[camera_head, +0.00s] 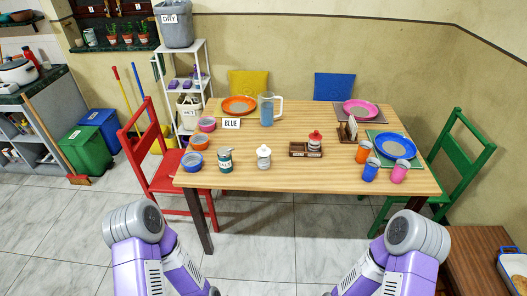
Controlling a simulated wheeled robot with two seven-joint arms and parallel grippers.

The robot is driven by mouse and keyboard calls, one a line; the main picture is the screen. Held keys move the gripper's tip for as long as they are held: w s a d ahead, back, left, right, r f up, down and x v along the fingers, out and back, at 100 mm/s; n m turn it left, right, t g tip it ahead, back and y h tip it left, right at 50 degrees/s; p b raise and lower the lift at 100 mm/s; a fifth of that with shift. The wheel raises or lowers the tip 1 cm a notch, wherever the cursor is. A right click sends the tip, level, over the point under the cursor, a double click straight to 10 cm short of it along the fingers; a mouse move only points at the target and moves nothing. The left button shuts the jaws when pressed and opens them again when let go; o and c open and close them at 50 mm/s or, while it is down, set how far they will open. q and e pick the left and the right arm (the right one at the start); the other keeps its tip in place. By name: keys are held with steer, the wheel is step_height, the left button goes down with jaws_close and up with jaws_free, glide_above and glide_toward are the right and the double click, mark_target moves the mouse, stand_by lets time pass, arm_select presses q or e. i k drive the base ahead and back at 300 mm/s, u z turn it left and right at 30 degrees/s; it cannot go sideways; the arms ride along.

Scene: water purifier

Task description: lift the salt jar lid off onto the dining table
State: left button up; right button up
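My two purple arms show at the bottom of the view, in front of the table. Neither gripper shows.
A wooden caddy (299,153) holds a red-topped jar (315,140). Bowls (192,162) stand left of the teal jar, a BLUE card (231,123) and pitcher (267,110) behind. Cups (371,169) and plates (396,145) are at right. The front middle tabletop is clear.

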mark_target(262, 150)
steer(key=z, duration=0.4)
steer(key=k, duration=0.25)
steer(key=u, duration=0.9)
steer(key=i, duration=1.15)
steer(key=z, duration=0.5)
